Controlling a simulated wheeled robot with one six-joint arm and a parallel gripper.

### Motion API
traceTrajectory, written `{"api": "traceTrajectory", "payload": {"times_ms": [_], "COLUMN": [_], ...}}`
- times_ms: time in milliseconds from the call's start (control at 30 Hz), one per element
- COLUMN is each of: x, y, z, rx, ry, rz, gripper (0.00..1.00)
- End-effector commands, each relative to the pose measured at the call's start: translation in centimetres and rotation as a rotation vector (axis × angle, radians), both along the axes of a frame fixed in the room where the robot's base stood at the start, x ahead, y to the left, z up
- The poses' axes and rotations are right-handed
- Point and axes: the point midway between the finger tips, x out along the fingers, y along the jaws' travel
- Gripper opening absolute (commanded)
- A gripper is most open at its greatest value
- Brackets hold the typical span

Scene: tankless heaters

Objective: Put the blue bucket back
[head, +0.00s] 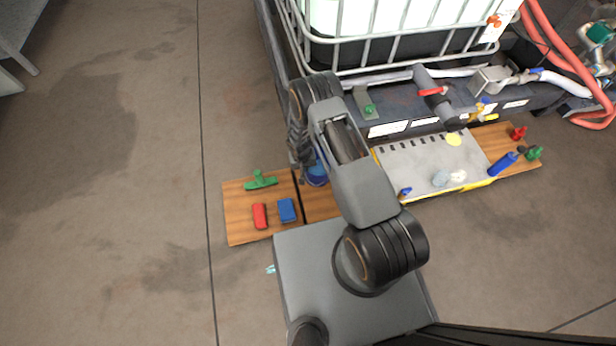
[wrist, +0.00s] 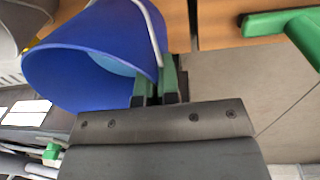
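The blue bucket (wrist: 95,55) fills the upper left of the wrist view, tilted, with its open mouth and pale inside showing and a white handle (wrist: 154,25). In the head view a small part of the bucket (head: 317,175) shows beside my arm, over the wooden boards; the arm hides the rest. My gripper (wrist: 157,92) has its two fingers close together at the bucket's edge, near the handle's lower end, with the edge between them. Whether the bucket touches the board is hidden.
A left wooden board (head: 238,215) carries a green-handled tool (head: 260,181), a red block (head: 260,215) and a blue block (head: 287,210). A grey metal tray (head: 410,170) with small items lies right of my arm. A caged tank (head: 400,45) stands behind. Floor at left is clear.

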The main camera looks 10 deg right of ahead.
Motion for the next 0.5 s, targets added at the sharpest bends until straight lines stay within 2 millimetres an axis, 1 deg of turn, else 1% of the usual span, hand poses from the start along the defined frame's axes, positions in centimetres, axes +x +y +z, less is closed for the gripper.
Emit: {"api": "traceTrajectory", "payload": {"times_ms": [33,100,333,500], "x": [0.1,0.0,0.1,0.0], "y": [0.0,0.0,0.0,0.0], "z": [-1.0,-1.6,-2.7,-4.9], "rx": [0.0,0.0,0.0,0.0], "ry": [-0.001,-0.001,-0.002,-0.001], "rz": [0.0,-0.001,-0.001,-0.001], "gripper": [0.0,0.0,0.0,0.0]}}
